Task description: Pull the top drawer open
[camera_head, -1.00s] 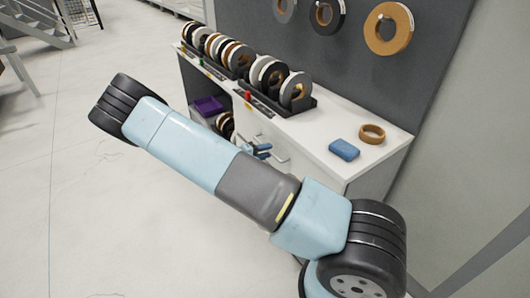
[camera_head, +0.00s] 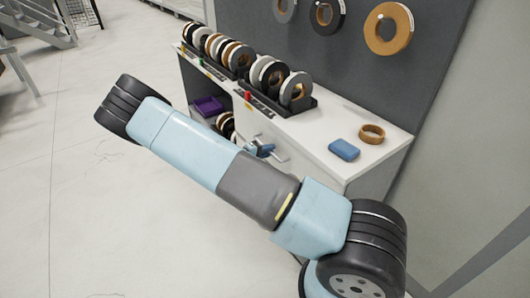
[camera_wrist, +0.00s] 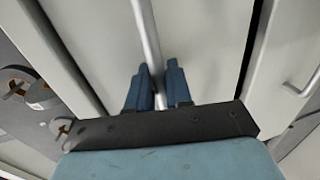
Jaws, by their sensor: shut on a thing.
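The top drawer's pale front (camera_wrist: 95,50) fills the middle of the wrist view. Its bar handle (camera_wrist: 147,35) runs down between my two blue fingers. My gripper (camera_wrist: 158,85) is shut on this handle. In the head view my gripper (camera_head: 261,150) shows small at the cabinet front, and the handle (camera_head: 281,155) sticks out beside it. My arm hides much of the drawer front there, so I cannot tell whether the drawer stands out from the cabinet. In the wrist view a dark gap runs along the right edge of the front.
A second handle (camera_wrist: 302,86) is on the neighbouring front. The white cabinet top (camera_head: 320,125) carries racks of edge-banding rolls (camera_head: 267,76), a blue block (camera_head: 344,150) and a brown ring (camera_head: 372,134). A purple bin (camera_head: 208,106) sits in an open shelf. The floor at left is clear.

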